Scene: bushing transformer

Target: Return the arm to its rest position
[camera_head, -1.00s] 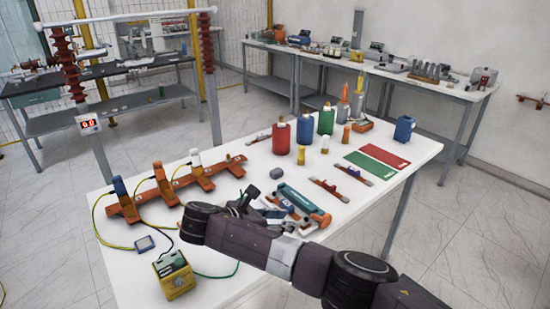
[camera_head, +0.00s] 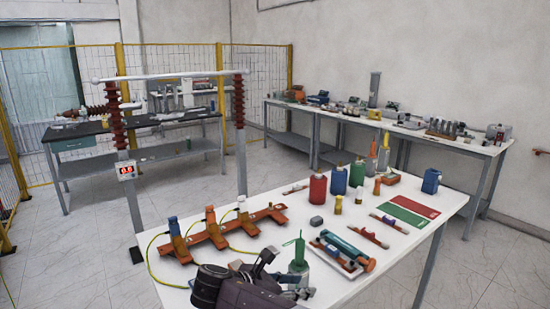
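A green and pale grey canister (camera_head: 300,262) with a thin green strip on top stands upright beside the fingers. Whether the fingers touch it I cannot tell. The lower part of the canister is partly hidden by the gripper.
Red, blue and green bottles (camera_head: 317,188) stand farther back. A frame with red-brown insulators (camera_head: 115,117) stands behind the table at left.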

